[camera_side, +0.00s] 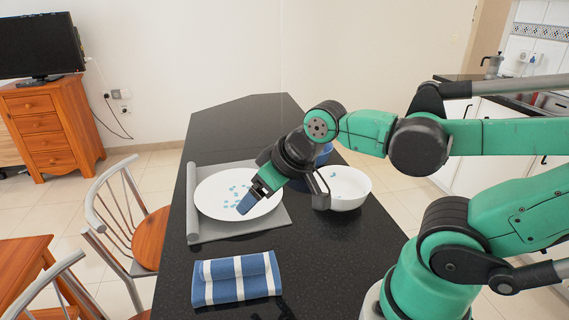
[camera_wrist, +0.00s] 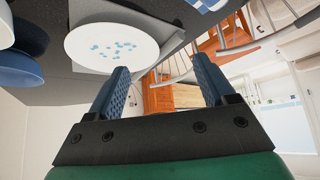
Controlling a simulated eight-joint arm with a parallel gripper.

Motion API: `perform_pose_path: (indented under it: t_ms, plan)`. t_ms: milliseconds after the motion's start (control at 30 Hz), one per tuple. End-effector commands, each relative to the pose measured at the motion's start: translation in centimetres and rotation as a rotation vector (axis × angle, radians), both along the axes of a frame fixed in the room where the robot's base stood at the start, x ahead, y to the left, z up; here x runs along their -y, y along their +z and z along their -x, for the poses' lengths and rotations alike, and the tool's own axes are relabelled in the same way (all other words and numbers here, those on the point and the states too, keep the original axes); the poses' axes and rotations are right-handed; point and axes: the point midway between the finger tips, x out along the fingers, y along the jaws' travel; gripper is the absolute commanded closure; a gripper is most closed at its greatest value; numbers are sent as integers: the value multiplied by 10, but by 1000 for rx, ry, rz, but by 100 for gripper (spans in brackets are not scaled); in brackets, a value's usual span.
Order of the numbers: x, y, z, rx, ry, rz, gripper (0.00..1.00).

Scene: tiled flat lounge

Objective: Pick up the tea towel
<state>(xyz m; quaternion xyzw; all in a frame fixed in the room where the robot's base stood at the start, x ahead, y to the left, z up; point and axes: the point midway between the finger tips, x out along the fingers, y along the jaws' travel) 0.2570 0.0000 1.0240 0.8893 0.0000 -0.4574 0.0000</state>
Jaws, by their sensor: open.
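The tea towel (camera_side: 237,279) is blue with white stripes and lies folded on the near part of the dark counter in the side view. In the wrist view a part of the striped towel (camera_wrist: 203,4) shows at the top edge. My gripper (camera_side: 244,207) is over the white plate, behind the towel and apart from it. In the wrist view the two blue fingers of my gripper (camera_wrist: 161,85) stand wide apart with nothing between them.
A white plate (camera_side: 210,193) with blue spots lies on a grey mat (camera_side: 212,233). A white bowl (camera_side: 346,188) stands right of it, with a blue bowl (camera_side: 323,155) behind. Wooden chairs (camera_side: 151,238) stand left of the counter (camera_side: 330,262). Counter right of the towel is clear.

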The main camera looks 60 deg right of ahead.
Motion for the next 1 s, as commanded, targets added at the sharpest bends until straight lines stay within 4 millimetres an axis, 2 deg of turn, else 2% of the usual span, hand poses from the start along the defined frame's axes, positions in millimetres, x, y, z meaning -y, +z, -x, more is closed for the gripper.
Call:
perform_pose_path:
  t_ms: [267, 467, 700, 833, 1000]
  plan:
    - [-4, -2, -2, -42, 46, 22, 24]
    - [-20, -19, -10, -248, 282, 120, 24]
    - [-41, -49, -13, -498, 603, 211, 24]
    - [-46, -59, -12, -568, 700, 230, 24]
    - [-48, -67, -12, -593, 735, 235, 24]
